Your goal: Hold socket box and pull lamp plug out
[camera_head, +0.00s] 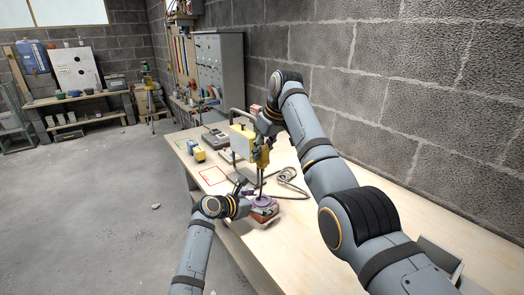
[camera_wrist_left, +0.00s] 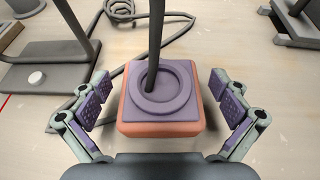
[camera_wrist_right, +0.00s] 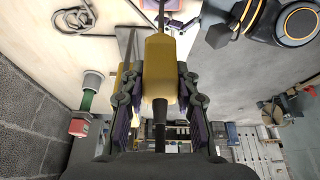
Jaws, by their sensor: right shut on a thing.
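The socket box (camera_wrist_left: 160,128), orange with a purple top and a raised ring, stands on the workbench; the head view shows it too (camera_head: 264,214). My left gripper (camera_head: 246,192) is open, its fingers on both sides of the box with visible gaps. A dark cord-like strand (camera_wrist_left: 155,40) rises from the middle of the ring; how it meets the socket is unclear. My right gripper (camera_head: 262,160), above the box, is shut on a yellow plug-like body (camera_wrist_right: 160,65) with a dark tapered end. The lamp (camera_head: 242,140) has a yellow head and stands just behind.
The lamp's dark base (camera_wrist_left: 45,68) lies close beside the box. A loose grey cable (camera_head: 290,182) loops on the workbench (camera_head: 330,232). Small yellow-and-blue items (camera_head: 196,150) and a grey device (camera_head: 215,138) lie farther back. A block wall borders the right side.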

